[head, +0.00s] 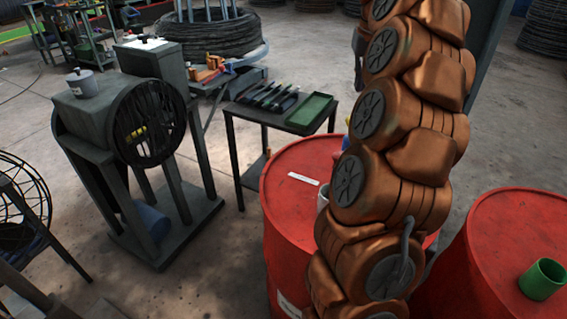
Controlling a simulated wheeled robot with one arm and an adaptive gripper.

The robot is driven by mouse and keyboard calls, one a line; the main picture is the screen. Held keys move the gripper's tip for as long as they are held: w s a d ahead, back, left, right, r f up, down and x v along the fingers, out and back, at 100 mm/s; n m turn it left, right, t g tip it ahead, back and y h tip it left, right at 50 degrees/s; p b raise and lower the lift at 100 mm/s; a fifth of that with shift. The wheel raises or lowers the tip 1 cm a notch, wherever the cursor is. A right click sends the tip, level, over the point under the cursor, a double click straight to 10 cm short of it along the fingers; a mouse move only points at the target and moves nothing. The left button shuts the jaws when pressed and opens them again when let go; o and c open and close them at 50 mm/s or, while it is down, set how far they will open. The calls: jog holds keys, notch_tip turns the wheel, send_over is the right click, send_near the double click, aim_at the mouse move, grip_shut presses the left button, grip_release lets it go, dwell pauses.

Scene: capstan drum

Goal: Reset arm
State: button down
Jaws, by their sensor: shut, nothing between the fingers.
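My copper-coloured arm (420,110) rises through the right half of the head view, in front of a red drum. Its links run from the bottom edge up past the top edge of the picture. My gripper does not show in this view, so its position and fingers cannot be seen. The arm hides part of the red drum and the floor behind it.
A red drum (285,197) stands close behind my arm; another red drum (520,235) at right carries a green cup (543,279). A table holds tools and a green tray (310,110). A machine with a black spoked wheel (146,123) stands left. Floor between is clear.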

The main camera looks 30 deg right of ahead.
jog(key=s+a+f+n, duration=0.1)
jog(key=a+f+n, duration=0.1)
jog(key=a, duration=0.7)
jog(key=s+a+f+n+g+y, duration=0.1)
jog(key=s+a+f+n, duration=0.1)
jog(key=a, duration=0.6)
jog(key=s+a+f+n, duration=0.1)
jog(key=a+f, duration=0.2)
jog(key=a, duration=0.6)
jog(key=s+a+f+g, duration=0.1)
jog(key=s+a+f, duration=0.4)
jog(key=s, duration=0.5)
jog(key=s+a+f+n+g, duration=0.1)
jog(key=s+a+f, duration=0.4)
jog(key=s+f, duration=0.3)
jog(key=shift+s+a+n+g, duration=0.3)
jog(key=shift+s, duration=0.9)
jog(key=shift+f, duration=0.1)
